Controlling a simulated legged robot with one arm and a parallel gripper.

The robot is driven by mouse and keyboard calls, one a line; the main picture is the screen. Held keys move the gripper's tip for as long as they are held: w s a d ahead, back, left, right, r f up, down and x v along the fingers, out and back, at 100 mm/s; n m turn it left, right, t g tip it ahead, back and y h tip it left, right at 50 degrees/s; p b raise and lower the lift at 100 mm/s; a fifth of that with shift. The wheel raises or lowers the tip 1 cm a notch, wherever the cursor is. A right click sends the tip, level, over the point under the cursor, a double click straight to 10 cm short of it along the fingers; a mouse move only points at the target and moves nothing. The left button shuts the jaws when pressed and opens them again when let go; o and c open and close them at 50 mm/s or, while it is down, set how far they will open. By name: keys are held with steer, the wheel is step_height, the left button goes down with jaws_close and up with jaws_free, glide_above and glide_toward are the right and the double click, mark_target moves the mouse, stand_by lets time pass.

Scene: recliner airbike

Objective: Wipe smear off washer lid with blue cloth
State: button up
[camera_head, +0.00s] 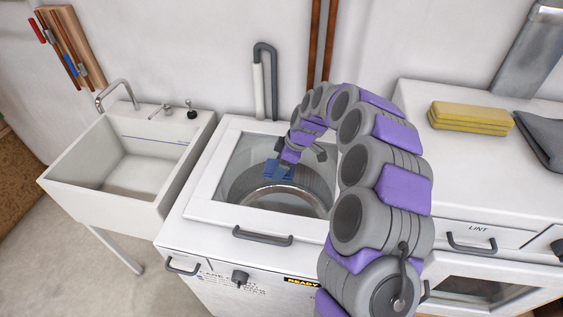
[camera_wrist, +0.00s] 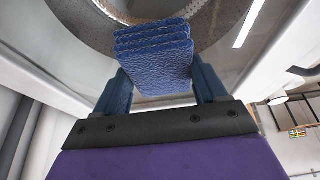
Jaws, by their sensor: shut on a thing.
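The washer lid (camera_head: 207,200) is a white frame around a glass window, with a grey handle at its front edge. The drum ring shows through the glass. The blue cloth (camera_head: 278,170) is over the back-middle part of the window. In the wrist view, the cloth (camera_wrist: 154,56) is a folded, textured blue block between the two fingers of my gripper (camera_wrist: 160,85). My gripper is shut on it. I cannot tell whether the cloth touches the glass. I cannot make out a smear on the lid; my arm hides part of the lid's right side.
A white utility sink (camera_head: 125,170) with a tap stands left of the washer. A dryer (camera_head: 470,180) stands on the right, with yellow folded cloths (camera_head: 470,117) and a dark grey cloth (camera_head: 545,135) on top. Pipes (camera_head: 322,45) run up the wall behind the washer.

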steer(key=shift+s+a+f, duration=0.1)
steer(key=shift+s, duration=0.85)
steer(key=shift+w, duration=0.15)
steer(key=shift+w+d, duration=0.15)
steer(key=shift+w, duration=0.7)
steer(key=shift+w+d, duration=0.15)
steer(key=shift+w, duration=0.7)
steer(key=shift+s+a, duration=0.2)
steer(key=shift+s, duration=0.8)
steer(key=shift+s+a, duration=0.15)
steer(key=shift+s, duration=0.7)
steer(key=shift+r, duration=1.5)
